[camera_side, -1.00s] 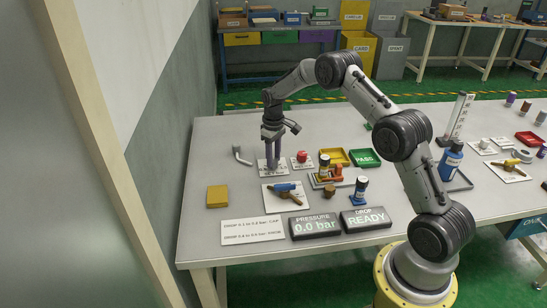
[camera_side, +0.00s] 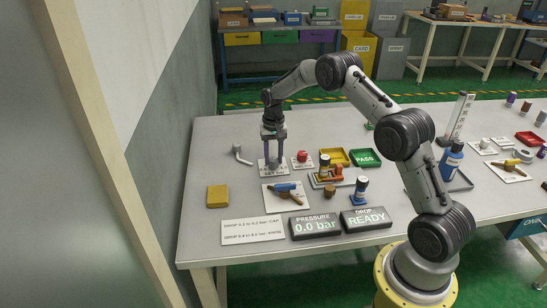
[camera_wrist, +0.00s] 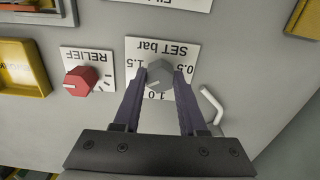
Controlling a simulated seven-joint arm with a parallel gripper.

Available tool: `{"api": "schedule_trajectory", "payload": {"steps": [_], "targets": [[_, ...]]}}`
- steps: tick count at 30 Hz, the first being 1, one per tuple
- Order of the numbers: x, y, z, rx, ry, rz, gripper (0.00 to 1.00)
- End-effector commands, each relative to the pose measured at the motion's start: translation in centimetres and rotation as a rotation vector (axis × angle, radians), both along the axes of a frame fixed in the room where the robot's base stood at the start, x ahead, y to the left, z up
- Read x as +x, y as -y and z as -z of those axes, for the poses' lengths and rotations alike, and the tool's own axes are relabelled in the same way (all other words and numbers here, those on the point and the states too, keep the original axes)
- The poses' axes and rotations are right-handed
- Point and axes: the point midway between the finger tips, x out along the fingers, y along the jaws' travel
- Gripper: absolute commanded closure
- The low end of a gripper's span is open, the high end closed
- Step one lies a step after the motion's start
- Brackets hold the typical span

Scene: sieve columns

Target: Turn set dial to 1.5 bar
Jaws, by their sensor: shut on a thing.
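The grey set dial (camera_wrist: 159,76) sits on a white plate marked SET bar (camera_wrist: 160,49), with 0.5, 1.0 and 1.5 printed around it. In the wrist view its pale pointer mark lies at the dial's lower left, seemingly between 1.0 and 1.5. My gripper (camera_wrist: 159,78) is shut on the dial, one purple finger on each side. In the side view my gripper (camera_side: 274,163) points straight down over the plate. The pressure display (camera_side: 316,225) reads 0.0 bar.
The red relief knob (camera_wrist: 80,81) is close beside the set plate. A bent grey pipe (camera_wrist: 211,107) stands on the other side.

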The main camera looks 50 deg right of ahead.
Motion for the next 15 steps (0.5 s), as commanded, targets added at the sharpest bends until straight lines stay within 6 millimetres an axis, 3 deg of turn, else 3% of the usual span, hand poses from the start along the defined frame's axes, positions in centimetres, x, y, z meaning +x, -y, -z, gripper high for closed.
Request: {"api": "schedule_trajectory", "payload": {"steps": [15], "targets": [[0.11,0.05,-0.23,-0.001,0.004,0.044,1.00]]}}
